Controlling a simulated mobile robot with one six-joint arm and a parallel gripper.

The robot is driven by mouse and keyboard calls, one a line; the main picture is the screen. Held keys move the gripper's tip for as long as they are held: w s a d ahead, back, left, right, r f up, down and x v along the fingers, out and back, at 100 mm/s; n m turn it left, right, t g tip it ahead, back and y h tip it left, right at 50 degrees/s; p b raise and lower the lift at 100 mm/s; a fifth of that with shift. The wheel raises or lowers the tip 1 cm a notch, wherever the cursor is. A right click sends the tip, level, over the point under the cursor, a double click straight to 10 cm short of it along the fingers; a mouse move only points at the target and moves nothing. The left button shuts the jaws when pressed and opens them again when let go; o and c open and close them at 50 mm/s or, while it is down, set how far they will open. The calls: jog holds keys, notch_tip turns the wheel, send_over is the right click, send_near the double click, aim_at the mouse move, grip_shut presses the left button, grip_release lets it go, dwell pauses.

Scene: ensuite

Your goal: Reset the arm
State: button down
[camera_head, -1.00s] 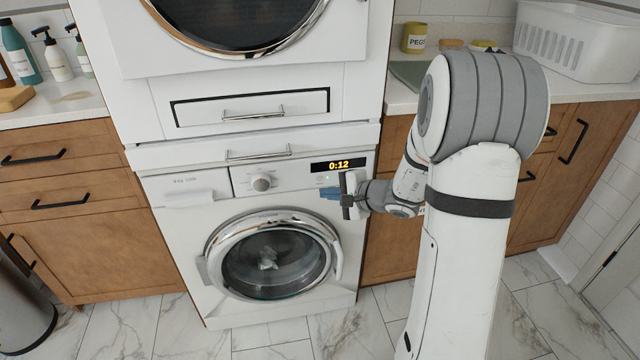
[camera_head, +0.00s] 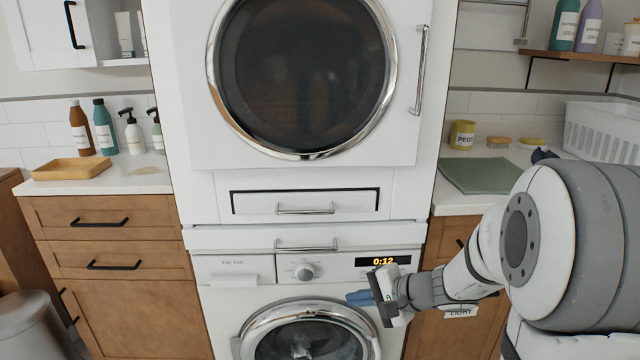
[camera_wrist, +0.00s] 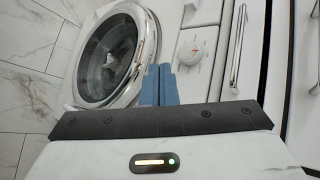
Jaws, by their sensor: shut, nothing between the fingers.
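My gripper (camera_head: 358,298) is in front of the lower washing machine (camera_head: 235,272), just below its lit display (camera_head: 383,261), which reads 0:12. Its blue fingers are together with nothing between them. They point left in the head view. In the wrist view the closed fingers (camera_wrist: 159,84) lie between the round door (camera_wrist: 118,55) and the control knob (camera_wrist: 193,52). I cannot tell whether the fingertips touch the machine front. My arm (camera_head: 480,265) reaches in from the right, bent at a large joint.
An upper machine (camera_head: 300,80) with a large round door stands above. A wooden cabinet (camera_head: 110,230) with a counter is at the left, holding bottles and a wooden tray (camera_head: 72,168). The right counter holds a green mat (camera_head: 485,175), a yellow pot (camera_head: 462,135) and a white basket (camera_head: 600,130).

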jog(key=s+a+r+n+g+h+p, duration=0.25)
jog(key=s+r+n+g+p, duration=0.3)
jog(key=s+r+p, duration=0.65)
jog(key=s+d+r+n+t+h+p, duration=0.1)
jog(key=s+d+r+n+h+p, duration=0.3)
jog(key=r, duration=0.8)
jog(key=s+d+h+p, duration=0.2)
jog(key=s, duration=0.1)
jog(key=shift+s+d+h, duration=0.15)
jog(key=shift+d+h, duration=0.2)
jog(key=shift+d, duration=0.05)
